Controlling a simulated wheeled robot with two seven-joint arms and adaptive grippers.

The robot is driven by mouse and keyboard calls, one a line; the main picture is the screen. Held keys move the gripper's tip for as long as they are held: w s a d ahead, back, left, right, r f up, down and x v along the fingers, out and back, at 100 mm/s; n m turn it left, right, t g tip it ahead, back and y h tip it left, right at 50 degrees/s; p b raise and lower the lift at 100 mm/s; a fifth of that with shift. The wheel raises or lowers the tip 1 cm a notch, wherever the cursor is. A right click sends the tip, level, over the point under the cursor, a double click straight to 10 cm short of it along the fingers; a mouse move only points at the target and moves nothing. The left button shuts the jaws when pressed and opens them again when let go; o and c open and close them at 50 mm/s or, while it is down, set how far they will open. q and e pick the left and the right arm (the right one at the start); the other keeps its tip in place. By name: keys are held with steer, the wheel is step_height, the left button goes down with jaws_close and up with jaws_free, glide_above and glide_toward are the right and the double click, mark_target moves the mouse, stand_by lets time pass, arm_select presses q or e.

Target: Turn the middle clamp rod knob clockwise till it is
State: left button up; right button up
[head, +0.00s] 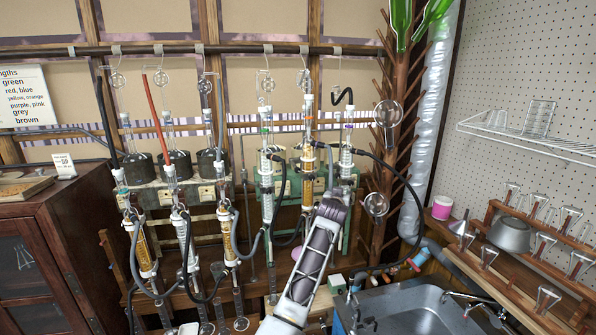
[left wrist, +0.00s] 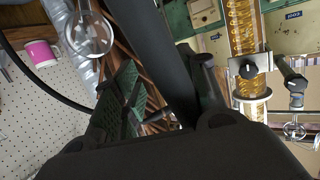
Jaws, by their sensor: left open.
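My left gripper (head: 337,196) is raised in front of the right-hand group of condensers in the head view. In the left wrist view its two dark fingers (left wrist: 165,100) are apart. A thick black hose (left wrist: 163,50) runs across the gap, and a small grey rod end (left wrist: 158,116) shows between the fingers; I cannot tell whether either is touched. Another black knob (left wrist: 297,83) is at the right edge. I cannot tell which knob is the middle one. My right gripper is not in view.
Several glass condensers with hoses (head: 182,235) stand on the left. A black hose (head: 400,180) loops right of my gripper. A round glass flask (left wrist: 90,35) hangs near the fingers. A pink cup (head: 442,207) and a grey sink (head: 415,305) are at the right.

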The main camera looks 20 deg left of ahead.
arm_select(q)
steer(key=s+a+r+n+y, duration=0.1)
steer(key=s+a+r+n, duration=0.1)
steer(key=r, duration=0.3)
steer(key=s+a+r+n+y, duration=0.1)
steer(key=s+a+r+y, duration=0.15)
steer(key=r, duration=0.35)
steer(key=s+a+r+n+g+y, duration=0.1)
steer(key=s+a+n+g, duration=0.2)
steer(key=s+a+n, duration=0.2)
steer(key=shift+s+a+r+y, duration=0.25)
steer(key=shift+s+a+y, duration=0.1)
steer(key=shift+s, duration=0.05)
steer(key=shift+w, duration=0.1)
